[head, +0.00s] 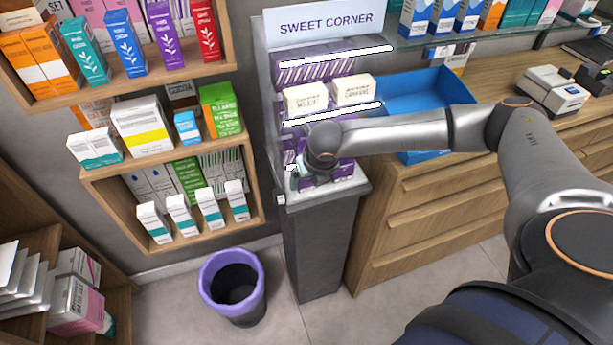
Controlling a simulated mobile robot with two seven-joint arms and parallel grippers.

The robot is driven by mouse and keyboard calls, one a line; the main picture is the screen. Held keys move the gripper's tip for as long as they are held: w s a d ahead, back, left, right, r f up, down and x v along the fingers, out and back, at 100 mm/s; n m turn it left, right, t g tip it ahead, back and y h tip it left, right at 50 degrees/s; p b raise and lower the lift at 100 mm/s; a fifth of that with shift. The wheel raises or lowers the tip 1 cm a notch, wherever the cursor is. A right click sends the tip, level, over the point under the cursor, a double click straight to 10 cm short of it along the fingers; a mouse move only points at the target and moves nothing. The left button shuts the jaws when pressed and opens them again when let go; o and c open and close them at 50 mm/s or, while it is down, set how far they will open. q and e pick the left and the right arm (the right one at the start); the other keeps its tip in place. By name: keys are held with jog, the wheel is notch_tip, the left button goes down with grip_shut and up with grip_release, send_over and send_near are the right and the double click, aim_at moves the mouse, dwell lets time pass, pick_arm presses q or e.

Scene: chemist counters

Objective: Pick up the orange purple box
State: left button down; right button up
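My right arm reaches in from the right to the "SWEET CORNER" stand (327,22). My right gripper (291,180) is at the left side of the stand's lowest tier, close to purple boxes (343,170) there. The wrist hides most of the gripper, so I cannot tell whether it is open or holds anything. No box with both orange and purple is clearly readable; the purple boxes are partly behind my arm. More purple boxes (318,68) fill the upper tier. My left gripper is not in view.
Two cream boxes (306,99) stand on the middle tier. A blue tray (434,86) sits on the wooden counter (410,212) to the right. Wall shelves (108,157) with medicine boxes are at left. A purple-rimmed bin (231,262) stands on the floor.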

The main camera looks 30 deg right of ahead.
jog(key=c, duration=1.2)
jog(key=shift+o, duration=0.2)
jog(key=shift+r, duration=0.15)
